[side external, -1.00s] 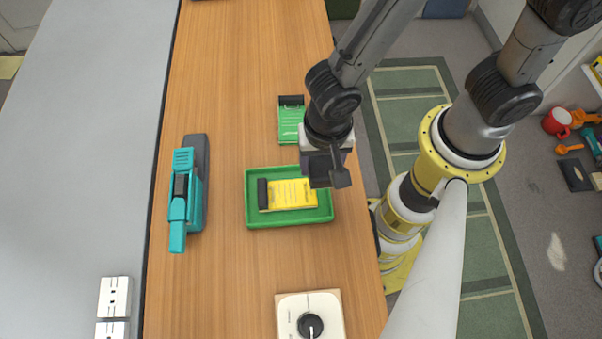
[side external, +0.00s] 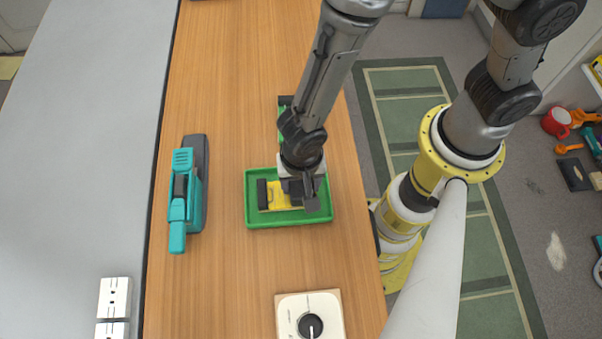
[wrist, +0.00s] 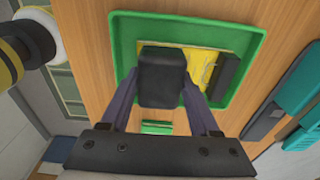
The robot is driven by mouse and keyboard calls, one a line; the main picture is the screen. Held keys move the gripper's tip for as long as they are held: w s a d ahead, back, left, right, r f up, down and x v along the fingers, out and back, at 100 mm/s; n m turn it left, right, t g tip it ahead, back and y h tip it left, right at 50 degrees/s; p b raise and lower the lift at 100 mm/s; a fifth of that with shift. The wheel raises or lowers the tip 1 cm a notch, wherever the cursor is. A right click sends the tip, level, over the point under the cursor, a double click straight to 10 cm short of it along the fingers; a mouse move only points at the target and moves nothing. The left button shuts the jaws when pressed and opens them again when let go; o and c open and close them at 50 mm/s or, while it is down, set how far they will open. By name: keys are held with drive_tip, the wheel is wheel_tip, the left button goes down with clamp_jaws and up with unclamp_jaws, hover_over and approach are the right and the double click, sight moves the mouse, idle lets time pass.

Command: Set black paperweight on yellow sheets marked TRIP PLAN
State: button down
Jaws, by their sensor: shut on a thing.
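My gripper (side external: 303,192) is over the right part of the green tray. In the wrist view its two fingers (wrist: 163,95) are shut on the black paperweight (wrist: 163,76), a dark rounded block. The yellow sheets (side external: 274,198) lie in the tray with a black strip (side external: 262,194) along their left end. In the wrist view the yellow sheets (wrist: 203,68) show beside and partly under the paperweight. Whether the paperweight touches them I cannot tell. The sheets' marking cannot be read.
The green tray (side external: 250,221) has a raised rim. Green sheets (side external: 281,115) lie behind it, partly hidden by my arm. A teal and grey tool (side external: 184,205) lies to the left. A white box with a black dial (side external: 294,307) is in front. Bare wood lies between them.

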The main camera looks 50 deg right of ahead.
sight(301, 187)
drive_tip(key=shift+f, duration=0.1)
drive_tip(key=shift+c, duration=0.6)
unclamp_jaws()
wheel_tip(301, 187, up, 12)
drive_tip(key=w+d+r+n+t+y, duration=0.1)
drive_tip(key=w+d+r+n, duration=0.15)
drive_tip(key=d+r, duration=0.4)
drive_tip(key=s+d+r+n+t, duration=0.2)
drive_tip(key=d+r, duration=0.3)
drive_tip(key=d, duration=0.4)
drive_tip(key=s+d+r+n+t, duration=0.2)
drive_tip(key=s+d+r+n, duration=0.2)
drive_tip(key=d, duration=0.5)
drive_tip(key=shift+v, duration=1.15)
